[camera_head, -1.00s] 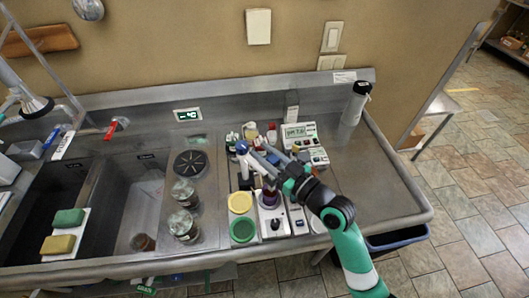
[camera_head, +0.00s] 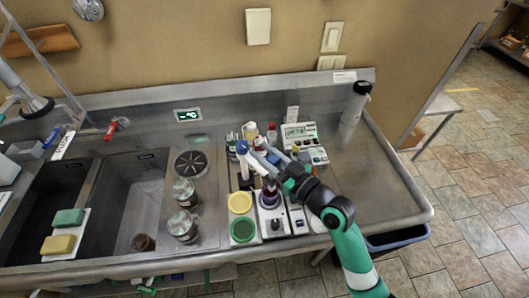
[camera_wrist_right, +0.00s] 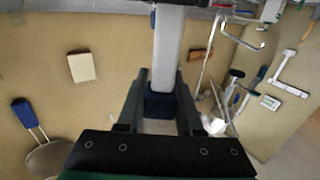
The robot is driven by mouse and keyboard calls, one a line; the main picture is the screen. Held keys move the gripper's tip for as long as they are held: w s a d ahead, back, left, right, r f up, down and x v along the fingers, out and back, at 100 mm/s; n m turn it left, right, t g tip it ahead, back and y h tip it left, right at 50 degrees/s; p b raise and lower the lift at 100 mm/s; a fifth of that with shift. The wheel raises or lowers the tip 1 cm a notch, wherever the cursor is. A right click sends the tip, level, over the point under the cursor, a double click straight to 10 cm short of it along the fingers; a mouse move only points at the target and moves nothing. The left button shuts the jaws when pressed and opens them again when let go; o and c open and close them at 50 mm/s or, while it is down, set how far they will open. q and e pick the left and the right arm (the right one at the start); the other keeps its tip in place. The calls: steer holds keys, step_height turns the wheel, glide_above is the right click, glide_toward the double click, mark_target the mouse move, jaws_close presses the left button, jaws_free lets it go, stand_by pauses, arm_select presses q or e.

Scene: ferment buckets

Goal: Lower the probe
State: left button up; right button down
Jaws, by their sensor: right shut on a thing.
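A probe with a blue cap (camera_head: 242,147) and a pale body stands among the bench items in the head view. My right gripper (camera_head: 256,155) reaches in from the right and is shut at it. In the right wrist view the pale shaft (camera_wrist_right: 168,45) runs away from between the fingers (camera_wrist_right: 160,100), with a dark blue part between them. The probe's tip is hard to make out. A purple-topped vessel (camera_head: 270,197) sits on a white stirrer unit (camera_head: 276,224) just below the gripper. A pH meter (camera_head: 305,140) is behind. My left gripper is not in view.
Yellow (camera_head: 240,203) and green (camera_head: 243,230) round tops stand left of the stirrer. Jars (camera_head: 184,226) stand near the sink (camera_head: 128,205). The counter (camera_head: 375,195) right of my arm is clear.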

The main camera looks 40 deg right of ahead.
mark_target(265, 171)
step_height(265, 171, down, 6)
steer(key=b, duration=0.6)
steer(key=shift+f, duration=0.1)
steer(key=c, duration=0.6)
jaws_free()
steer(key=shift+o, duration=0.2)
steer(key=s+b, duration=0.1)
steer(key=s, duration=1)
steer(key=shift+s+b, duration=0.35)
